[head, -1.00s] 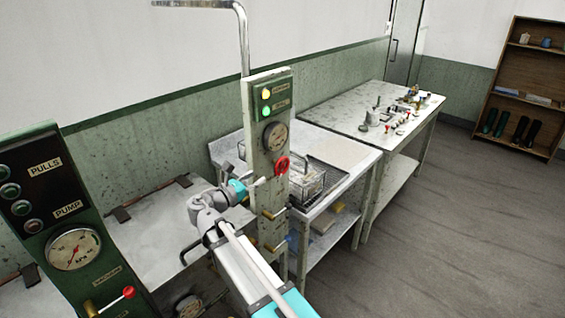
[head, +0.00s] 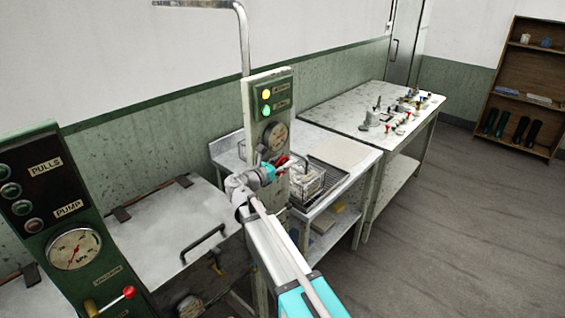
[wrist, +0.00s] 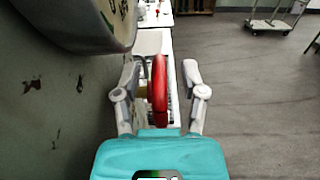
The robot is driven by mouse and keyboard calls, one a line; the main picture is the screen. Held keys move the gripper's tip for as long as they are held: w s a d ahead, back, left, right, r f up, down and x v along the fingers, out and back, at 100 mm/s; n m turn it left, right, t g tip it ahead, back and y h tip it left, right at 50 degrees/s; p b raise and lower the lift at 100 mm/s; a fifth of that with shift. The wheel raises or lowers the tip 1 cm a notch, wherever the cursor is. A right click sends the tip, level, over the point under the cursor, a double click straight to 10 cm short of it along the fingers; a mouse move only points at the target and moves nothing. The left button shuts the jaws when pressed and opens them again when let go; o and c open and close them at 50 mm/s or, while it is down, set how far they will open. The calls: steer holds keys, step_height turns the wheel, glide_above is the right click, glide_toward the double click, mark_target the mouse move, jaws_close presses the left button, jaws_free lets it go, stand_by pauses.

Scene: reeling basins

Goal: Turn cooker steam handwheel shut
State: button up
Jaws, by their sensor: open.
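The red handwheel (head: 281,160) is on the front of a pale green control post (head: 267,106), just below a round gauge (head: 275,135). In the wrist view the red handwheel (wrist: 159,92) shows nearly edge-on, standing upright between my fingers. My gripper (head: 284,168) is at the wheel in the head view and hides part of it. In the wrist view my gripper (wrist: 160,76) is open, with one finger on each side of the rim and visible gaps. I cannot tell whether any part touches.
A wire basket (head: 308,183) stands on the bench right behind the post. A green panel (head: 65,215) with a gauge and red-knobbed lever is at left. A lidded basin (head: 165,235) lies between them.

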steer(key=shift+w+d, duration=0.1)
steer(key=shift+w, duration=0.05)
steer(key=shift+c, duration=0.2)
jaws_close()
steer(key=shift+r+p, duration=0.2)
steer(key=shift+p, duration=0.5)
steer(key=shift+w+d+g+y+p, duration=0.1)
steer(key=shift+g+y+p, duration=0.3)
steer(key=shift+g+p, duration=0.3)
steer(key=p, duration=0.1)
steer(key=g+y+p, duration=0.1)
steer(key=p, duration=0.1)
steer(key=shift+w+d+g+p, duration=0.15)
steer(key=shift+g+p, duration=0.15)
steer(key=shift+f+g+y+p, duration=0.25)
steer(key=shift+g+y+p, duration=0.05)
steer(key=shift+y+p, duration=0.2)
